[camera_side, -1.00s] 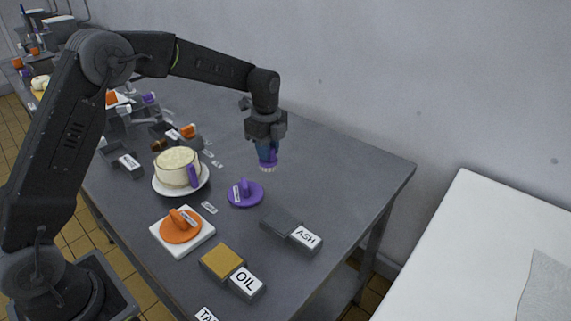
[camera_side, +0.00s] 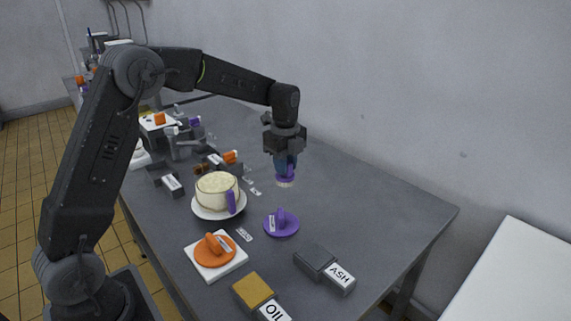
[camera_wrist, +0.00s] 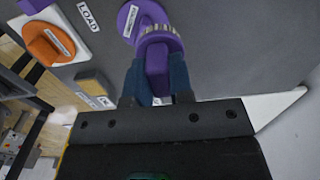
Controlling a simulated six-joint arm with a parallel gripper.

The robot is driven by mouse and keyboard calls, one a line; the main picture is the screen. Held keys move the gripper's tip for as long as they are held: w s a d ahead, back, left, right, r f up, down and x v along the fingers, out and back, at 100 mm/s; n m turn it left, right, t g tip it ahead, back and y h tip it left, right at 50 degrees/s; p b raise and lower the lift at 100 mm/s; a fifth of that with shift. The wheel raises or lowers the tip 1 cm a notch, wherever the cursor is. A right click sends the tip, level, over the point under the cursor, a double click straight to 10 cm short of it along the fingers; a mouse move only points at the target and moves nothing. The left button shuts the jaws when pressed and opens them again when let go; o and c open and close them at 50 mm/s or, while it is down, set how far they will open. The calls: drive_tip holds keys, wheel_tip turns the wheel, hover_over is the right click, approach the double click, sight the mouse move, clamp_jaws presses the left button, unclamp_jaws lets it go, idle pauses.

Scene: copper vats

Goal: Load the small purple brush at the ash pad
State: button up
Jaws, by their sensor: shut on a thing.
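My gripper (camera_side: 285,163) is shut on a small purple brush (camera_side: 286,182) and holds it, bristles down, above the table. In the wrist view the brush (camera_wrist: 157,62) sits between the fingers (camera_wrist: 157,85), with its pale bristle ring showing beyond the handle. The ash pad (camera_side: 314,260) is a dark grey block on the table, with a white ASH label (camera_side: 340,276) on the block beside it. It lies to the right of and nearer the camera than my gripper, clear of the brush. I cannot make out the ash pad in the wrist view.
A purple handled disc (camera_side: 283,228) lies between my gripper and the ash pad. An orange handled disc (camera_side: 211,252) rests on a white board. A yellow-brown oil pad (camera_side: 253,290) is at the front. The right tabletop is clear.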

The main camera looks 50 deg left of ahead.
drive_tip(key=s+d+f, duration=0.1)
drive_tip(key=s+d, duration=0.2)
drive_tip(key=d, duration=0.6)
drive_tip(key=s+d, duration=0.3)
drive_tip(key=d, duration=0.6)
drive_tip(key=shift+s+a+f, duration=0.1)
drive_tip(key=shift+a+f, duration=0.05)
drive_tip(key=shift+f, duration=2.75)
drive_tip(key=shift+f, duration=0.65)
wheel_tip(320, 180, up, 7)
